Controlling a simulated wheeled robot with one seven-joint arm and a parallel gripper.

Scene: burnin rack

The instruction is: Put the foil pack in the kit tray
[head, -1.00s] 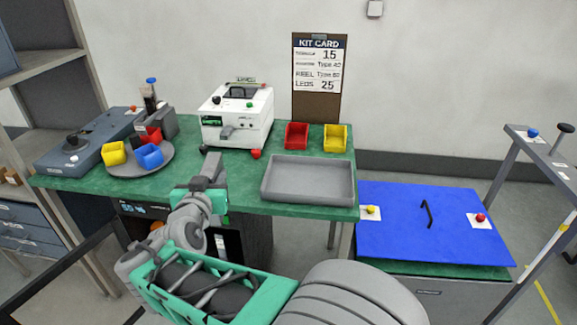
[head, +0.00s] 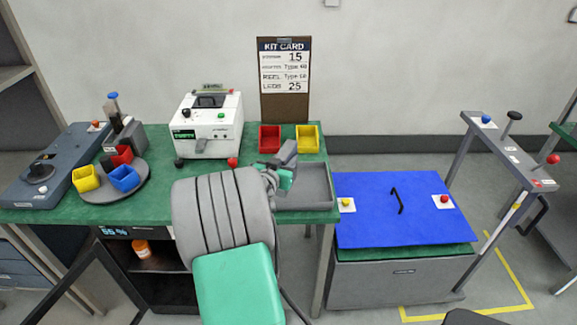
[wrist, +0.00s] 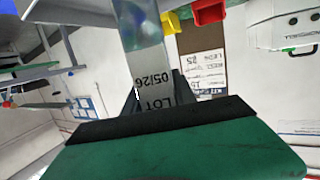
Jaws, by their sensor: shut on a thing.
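The foil pack (wrist: 147,62) is a shiny silver strip printed with a lot number and "05/26", standing out from between the jaws in the wrist view. My gripper (wrist: 150,95) is shut on it. In the head view my gripper (head: 283,168) is at the left part of the grey kit tray (head: 317,190); its exact height above the tray is unclear. The tray is shallow and its visible right part is empty. My arm hides its left side, and the pack is hard to separate from the gripper in the head view.
A red bin (head: 270,138) and a yellow bin (head: 306,138) stand just behind the tray. A white tester (head: 208,125) is to the left, with a round turntable (head: 110,193) of small bins further left. A blue lid (head: 395,220) lies right of the table.

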